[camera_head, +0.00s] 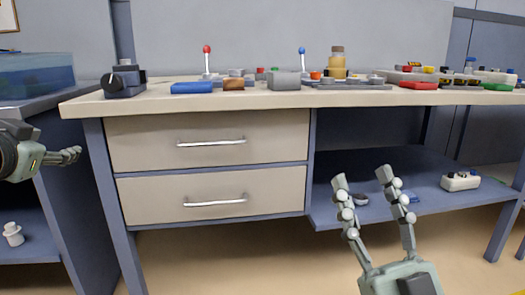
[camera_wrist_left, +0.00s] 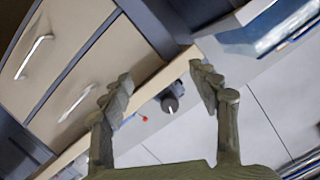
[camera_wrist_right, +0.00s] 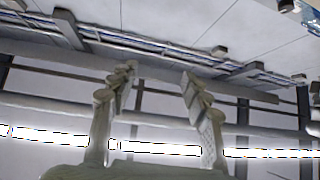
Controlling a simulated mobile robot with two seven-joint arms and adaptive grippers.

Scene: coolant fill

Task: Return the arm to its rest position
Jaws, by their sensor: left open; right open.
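My left gripper (camera_head: 70,156) reaches in from the left edge in the head view, in front of the gap between the tank stand and the workbench, touching nothing. In the left wrist view its two fingers (camera_wrist_left: 165,95) are spread with nothing between them. My right gripper (camera_head: 365,180) points upward in front of the bench's lower shelf in the head view. Its fingers are apart and empty. In the right wrist view its fingers (camera_wrist_right: 158,85) are also spread, with only ceiling pipes and a bright light strip behind them.
The workbench top (camera_head: 290,98) carries a black device (camera_head: 124,80), a blue block (camera_head: 192,88), levers and a yellow bottle (camera_head: 338,63). Two closed drawers (camera_head: 210,145) sit below. A white container (camera_head: 460,181) stands on the lower shelf (camera_head: 435,205). A water tank (camera_head: 36,75) is at left.

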